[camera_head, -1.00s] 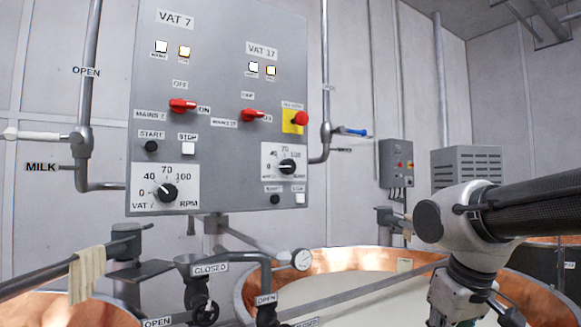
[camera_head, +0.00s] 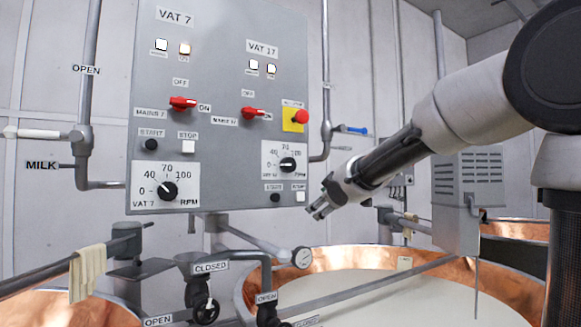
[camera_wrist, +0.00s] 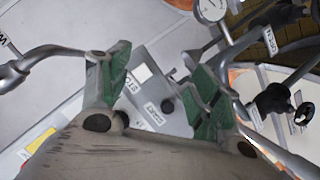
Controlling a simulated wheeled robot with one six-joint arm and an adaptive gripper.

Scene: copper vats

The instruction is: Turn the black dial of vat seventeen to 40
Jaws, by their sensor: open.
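The vat 17 black dial (camera_head: 288,164) sits on a white scale plate (camera_head: 271,150) on the right side of the grey control panel. The scale shows 40, 70 and 100; the dial's pointer is too small to read surely. My gripper (camera_head: 320,211) is just right of the panel's lower right corner, lower than the dial and apart from it. In the wrist view my gripper (camera_wrist: 160,62) has its green-padded fingers spread with nothing held. Between them shows the panel with a white stop button (camera_wrist: 143,73) and a black start button (camera_wrist: 167,105).
The vat 7 dial (camera_head: 168,191) is at the panel's lower left. Above the vat 17 dial are a red switch (camera_head: 254,113) and a red emergency button (camera_head: 301,117). A pipe (camera_head: 326,110) runs beside the panel's right edge. Valves (camera_head: 205,309) and a copper vat (camera_head: 350,262) lie below.

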